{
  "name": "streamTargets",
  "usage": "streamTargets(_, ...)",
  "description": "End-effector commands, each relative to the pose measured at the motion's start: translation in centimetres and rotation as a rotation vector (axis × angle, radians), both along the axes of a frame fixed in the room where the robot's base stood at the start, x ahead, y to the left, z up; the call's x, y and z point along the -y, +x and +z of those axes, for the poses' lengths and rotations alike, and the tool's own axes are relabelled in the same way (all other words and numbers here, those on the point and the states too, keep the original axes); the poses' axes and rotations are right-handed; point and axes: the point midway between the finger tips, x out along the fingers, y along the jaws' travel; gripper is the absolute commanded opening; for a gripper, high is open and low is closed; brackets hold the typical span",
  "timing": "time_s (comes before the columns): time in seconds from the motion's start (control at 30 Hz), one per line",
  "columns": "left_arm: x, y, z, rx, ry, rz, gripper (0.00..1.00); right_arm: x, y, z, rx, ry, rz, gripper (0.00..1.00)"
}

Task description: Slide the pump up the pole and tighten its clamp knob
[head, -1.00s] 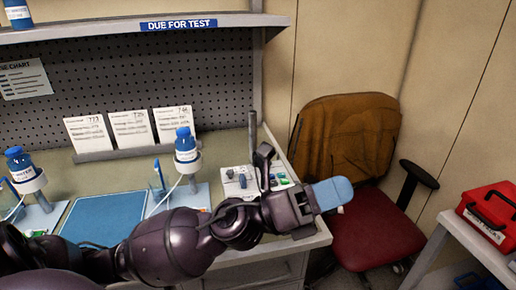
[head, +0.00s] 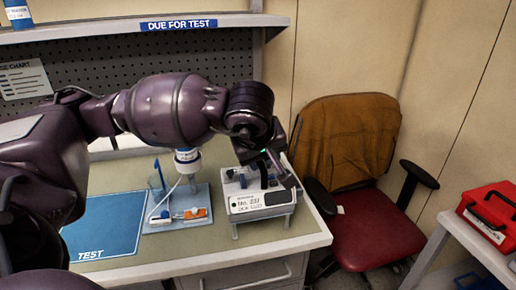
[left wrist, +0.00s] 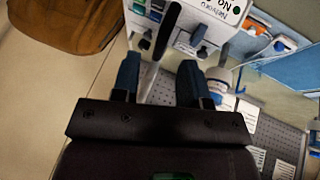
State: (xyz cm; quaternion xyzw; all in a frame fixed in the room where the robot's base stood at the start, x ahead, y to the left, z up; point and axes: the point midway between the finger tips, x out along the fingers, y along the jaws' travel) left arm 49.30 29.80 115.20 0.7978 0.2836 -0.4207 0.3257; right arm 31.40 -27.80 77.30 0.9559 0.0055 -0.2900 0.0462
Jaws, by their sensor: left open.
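The white pump (head: 260,204) stands at the bench's right end, its labelled face and dark panel toward me. It also shows at the top of the left wrist view (left wrist: 213,10). The grey pole (left wrist: 160,45) runs slantwise between my left fingers in that view; I cannot tell whether they touch it. In the head view my arm hides most of the pole. My left gripper (head: 278,165) is open above the pump; its two dark fingers (left wrist: 158,80) show in the wrist view. A dark knob-like part (left wrist: 200,34) sits beside the pole; I cannot tell whether it is the clamp knob.
A blue TEST mat (head: 118,230) lies on the bench, beside a smaller tray (head: 180,222) with a bottle and an orange-marked device. A shelf (head: 90,30) runs above. A chair (head: 370,225) stands right of the bench. A red box (head: 490,210) sits on a side table.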

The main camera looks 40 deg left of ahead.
Motion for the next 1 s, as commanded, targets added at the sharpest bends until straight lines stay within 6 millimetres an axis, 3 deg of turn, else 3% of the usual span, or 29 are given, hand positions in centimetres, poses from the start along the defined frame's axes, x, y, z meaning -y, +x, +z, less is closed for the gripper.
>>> streamTargets(0.1,-1.4,0.3,1.0,0.022,0.072,0.022,0.40,0.0,0.0,-0.1,-0.002,0.000,0.000,0.38)
streamTargets(0.27,-1.8,0.7,0.5,0.025,0.087,0.029,0.40,0.0,0.1,-0.4,-0.002,0.000,0.001,0.38)
streamTargets(0.77,-2.9,3.0,-3.6,0.021,0.082,0.028,0.40,-0.2,0.3,-2.5,-0.010,0.000,0.006,0.38)
streamTargets(1.0,-3.6,4.2,-5.7,0.018,0.084,0.027,0.40,-0.3,-0.1,-4.4,-0.034,0.001,0.008,0.38)
